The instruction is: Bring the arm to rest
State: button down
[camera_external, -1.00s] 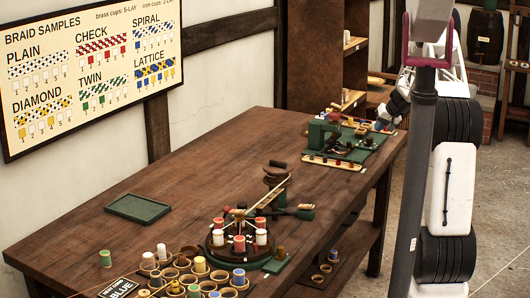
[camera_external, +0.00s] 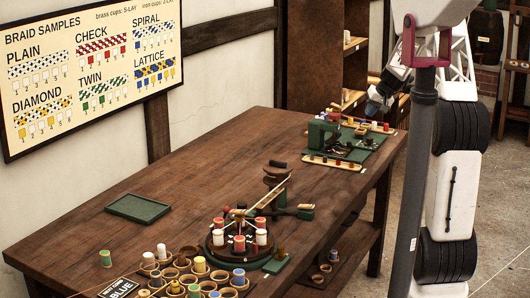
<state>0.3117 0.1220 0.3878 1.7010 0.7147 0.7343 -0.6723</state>
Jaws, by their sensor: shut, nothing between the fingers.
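The wooden table (camera_external: 190,180) is bare across its middle. A round braiding stand (camera_external: 238,243) with red and white bobbins stands near the front. Several cups (camera_external: 180,263) with bobbins sit at the front edge. A green tray (camera_external: 137,208) lies at left.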

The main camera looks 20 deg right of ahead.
jog(key=s+a+r+g, duration=0.1)
jog(key=s+a+r, duration=0.3)
jog(key=s, duration=0.4)
jog(key=s+a+r+n+h, duration=0.1)
jog(key=s+a+r, duration=0.2)
jog(key=s+a, duration=0.35)
jog(key=s+a+r+g, duration=0.1)
jog(key=s+a+r, duration=0.25)
jog(key=s, duration=0.65)
jog(key=s+a+h, duration=0.1)
jog(key=s+a, duration=0.1)
jog(key=s, duration=1.1)
jog(key=s+a+f+h, duration=0.1)
jog(key=s+h, duration=0.1)
jog(key=s, duration=1.2)
jog(key=shift+s+a, duration=0.2)
jog(key=shift+a, duration=0.15)
jog(key=shift+w, duration=0.15)
